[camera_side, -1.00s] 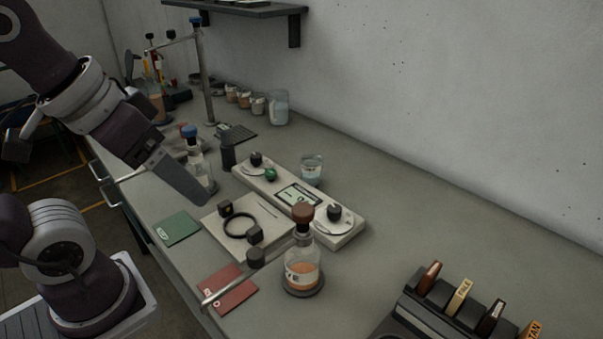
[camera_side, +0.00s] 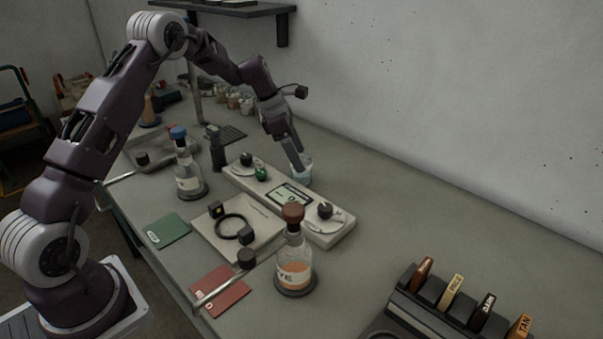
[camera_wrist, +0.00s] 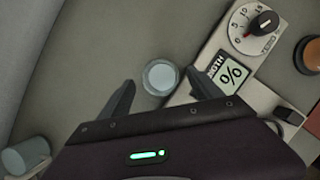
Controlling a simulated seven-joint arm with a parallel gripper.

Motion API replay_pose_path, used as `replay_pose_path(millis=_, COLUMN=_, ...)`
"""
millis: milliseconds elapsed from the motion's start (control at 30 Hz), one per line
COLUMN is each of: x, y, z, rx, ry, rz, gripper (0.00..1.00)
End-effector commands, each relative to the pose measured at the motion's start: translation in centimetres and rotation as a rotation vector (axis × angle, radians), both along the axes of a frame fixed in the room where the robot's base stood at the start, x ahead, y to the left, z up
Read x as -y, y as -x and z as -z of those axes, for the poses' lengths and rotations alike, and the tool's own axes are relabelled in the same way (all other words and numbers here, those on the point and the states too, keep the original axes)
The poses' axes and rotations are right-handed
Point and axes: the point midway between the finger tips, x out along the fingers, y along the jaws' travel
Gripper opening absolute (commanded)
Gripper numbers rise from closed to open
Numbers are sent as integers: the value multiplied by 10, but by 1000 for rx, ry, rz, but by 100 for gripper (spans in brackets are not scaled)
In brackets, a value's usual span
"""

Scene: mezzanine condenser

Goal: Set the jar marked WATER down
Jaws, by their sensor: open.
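A small clear jar with pale blue contents (camera_side: 303,172) stands on the bench behind the control panel. I cannot read any mark on it, so I cannot confirm it is the WATER jar. In the wrist view its round top (camera_wrist: 161,77) shows just ahead of and between my fingertips. My gripper (camera_side: 296,160) points down at the jar and partly hides it in the side view. In the wrist view my gripper (camera_wrist: 163,88) has its two fingers apart, with nothing clamped between them.
The control panel (camera_side: 336,235) with dials and a screen lies close beside the jar. A blue-stoppered bottle (camera_side: 188,180) and a brown-stoppered bottle (camera_side: 296,272) stand nearer the front. Green (camera_side: 168,230) and red (camera_side: 221,289) mats lie along the front edge.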

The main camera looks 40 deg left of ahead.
Motion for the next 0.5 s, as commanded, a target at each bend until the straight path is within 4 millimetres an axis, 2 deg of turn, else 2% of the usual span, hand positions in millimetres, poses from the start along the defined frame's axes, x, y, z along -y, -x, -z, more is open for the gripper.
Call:
replay_pose_path(millis=33, x=3, y=-2, z=10, rx=-2, ry=1, rz=2, gripper=74)
replay_pose_path(millis=133, x=7, y=-6, z=23, rx=-1, ry=-1, rz=2, gripper=74)
replay_pose_path(millis=367, x=9, y=-8, z=28, rx=0, ry=-2, rz=4, gripper=74)
replay_pose_path(millis=400, x=9, y=-8, z=28, rx=0, ry=-2, rz=4, gripper=72)
replay_pose_path(millis=500, x=9, y=-8, z=27, rx=0, ry=-2, rz=4, gripper=53)
